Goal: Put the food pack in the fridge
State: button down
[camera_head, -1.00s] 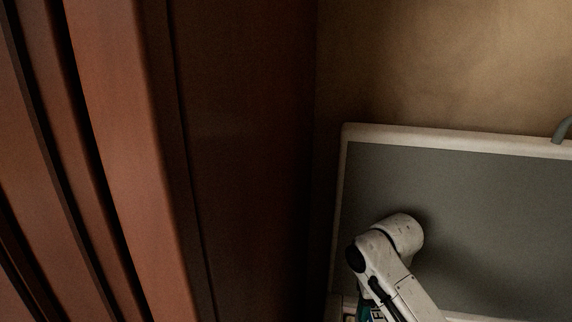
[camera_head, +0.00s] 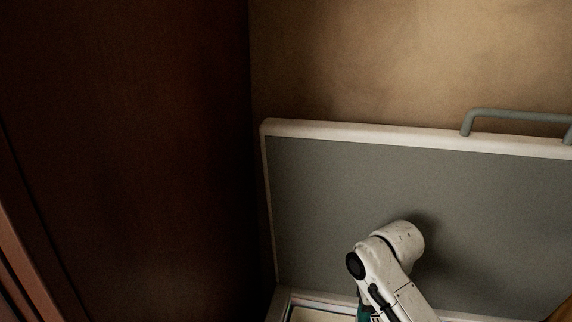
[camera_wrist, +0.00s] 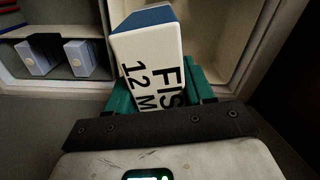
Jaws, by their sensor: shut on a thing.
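The food pack (camera_wrist: 150,62) is white with a blue end and black letters, "FIS" and "12 M" in part. In the wrist view it sits between the teal fingers of my gripper (camera_wrist: 160,84), which is shut on it. In the head view the gripper is mostly hidden below my arm, with only a bit of teal showing. The fridge lid (camera_head: 350,200) stands open, a grey panel with a pale rim and a grey handle (camera_head: 515,115). The fridge's pale rim (camera_head: 285,302) shows at the bottom of the head view. The pack appears over or at the fridge opening (camera_wrist: 257,40).
Two pale boxes (camera_wrist: 82,58) stand at the upper left of the wrist view, beside a dark object. A dark brown wooden panel (camera_head: 130,150) fills the left of the head view. A tan wall (camera_head: 400,60) is behind the lid.

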jog(key=s+f, duration=1.4)
jog(key=f, duration=0.1)
jog(key=shift+s+a+f, duration=0.15)
jog(key=shift+s, duration=0.2)
dwell(1.4)
